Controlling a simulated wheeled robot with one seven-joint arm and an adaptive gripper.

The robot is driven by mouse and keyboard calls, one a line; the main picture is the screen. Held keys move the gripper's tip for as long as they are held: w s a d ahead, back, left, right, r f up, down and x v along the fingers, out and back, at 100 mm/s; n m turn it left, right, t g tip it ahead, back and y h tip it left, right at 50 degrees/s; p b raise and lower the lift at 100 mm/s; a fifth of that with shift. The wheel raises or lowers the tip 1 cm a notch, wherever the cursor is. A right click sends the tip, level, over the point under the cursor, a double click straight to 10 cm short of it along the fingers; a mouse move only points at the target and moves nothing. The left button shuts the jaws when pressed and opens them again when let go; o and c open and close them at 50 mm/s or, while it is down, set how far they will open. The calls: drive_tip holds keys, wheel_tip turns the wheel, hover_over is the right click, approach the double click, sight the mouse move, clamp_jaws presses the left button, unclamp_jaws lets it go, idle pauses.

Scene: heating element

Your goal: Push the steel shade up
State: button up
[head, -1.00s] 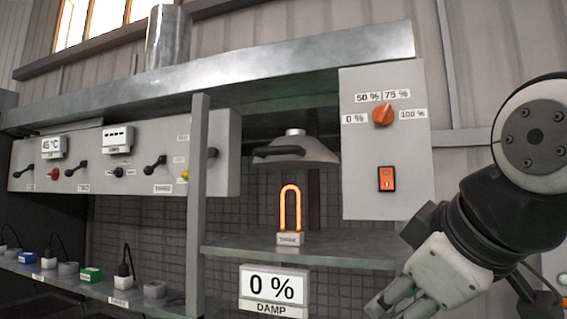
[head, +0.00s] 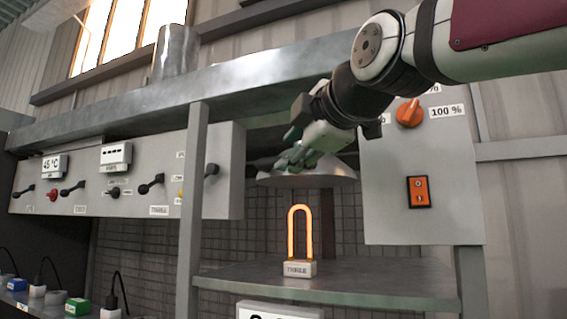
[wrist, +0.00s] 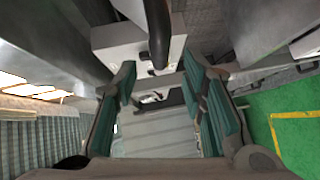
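The steel shade (head: 335,178) hangs under the metal hood, above the glowing orange heating element (head: 290,232) and apart from it. My gripper (head: 298,158) is in front of the shade and hides much of it, including most of its dark handle (head: 262,163). In the wrist view my gripper (wrist: 160,82) is open, with its green-padded fingers apart and nothing between them. A dark rounded bar, which looks like the shade's handle (wrist: 158,38), lies just beyond the fingertips. I cannot tell whether the gripper touches the shade.
A grey control box (head: 440,205) with an orange dial (head: 409,113) and an orange switch (head: 418,191) stands to the right. A panel with several levers (head: 125,180) is to the left. The metal hood edge (head: 240,90) runs close above my gripper. The shelf (head: 380,280) lies below.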

drive_tip(key=p+x, duration=0.1)
drive_tip(key=x, duration=0.6)
drive_tip(key=shift+c, duration=0.6)
clamp_jaws()
